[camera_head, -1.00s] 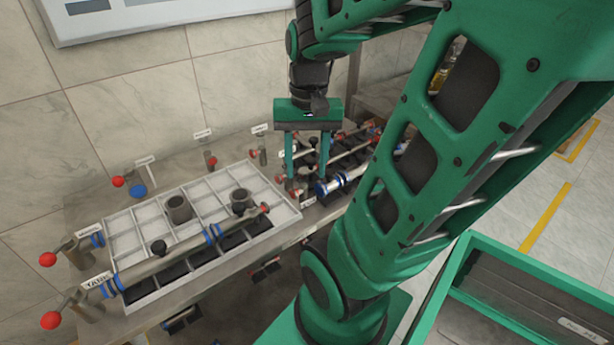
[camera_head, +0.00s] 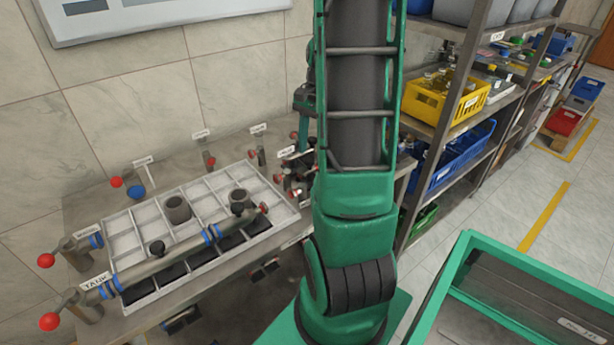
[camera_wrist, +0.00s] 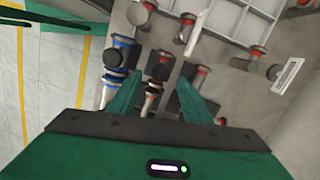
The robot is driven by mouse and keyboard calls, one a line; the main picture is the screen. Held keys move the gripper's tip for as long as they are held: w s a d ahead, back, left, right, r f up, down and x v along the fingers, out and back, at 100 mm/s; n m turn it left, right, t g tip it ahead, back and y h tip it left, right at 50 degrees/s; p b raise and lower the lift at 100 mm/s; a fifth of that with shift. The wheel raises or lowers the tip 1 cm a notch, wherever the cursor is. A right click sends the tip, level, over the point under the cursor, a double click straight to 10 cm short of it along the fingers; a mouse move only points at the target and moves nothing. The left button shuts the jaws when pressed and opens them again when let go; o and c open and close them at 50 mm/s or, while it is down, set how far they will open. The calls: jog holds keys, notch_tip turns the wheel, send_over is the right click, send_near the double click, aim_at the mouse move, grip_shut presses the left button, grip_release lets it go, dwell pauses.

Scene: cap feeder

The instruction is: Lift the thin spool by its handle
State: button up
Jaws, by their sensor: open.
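In the wrist view my gripper (camera_wrist: 158,97) has its two green fingers apart with nothing held. A spool with red ends (camera_wrist: 153,92) lies partly between the fingers. I cannot tell for sure which spool is the thin one. A blue-ended spool (camera_wrist: 112,72) with a black knob lies to the left of the left finger. Another red-ended spool (camera_wrist: 200,78) lies near the right finger. In the head view my arm hides most of the gripper and spools.
A white compartment tray (camera_head: 128,294) stands on the bench with a long blue-banded pipe (camera_head: 180,249) across it and two grey cylinders. Red-knobbed posts (camera_head: 76,250) line the bench edge. Shelves with a yellow crate (camera_head: 437,105) stand to the right.

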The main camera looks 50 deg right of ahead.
aim_at(310, 159)
jog(key=shift+a+f, duration=0.2)
jog(key=shift+f, duration=0.85)
jog(key=shift+a+f, duration=0.15)
jog(key=shift+f, duration=0.85)
jog(key=shift+a+f, duration=0.2)
jog(key=shift+f, duration=0.85)
grip_shut()
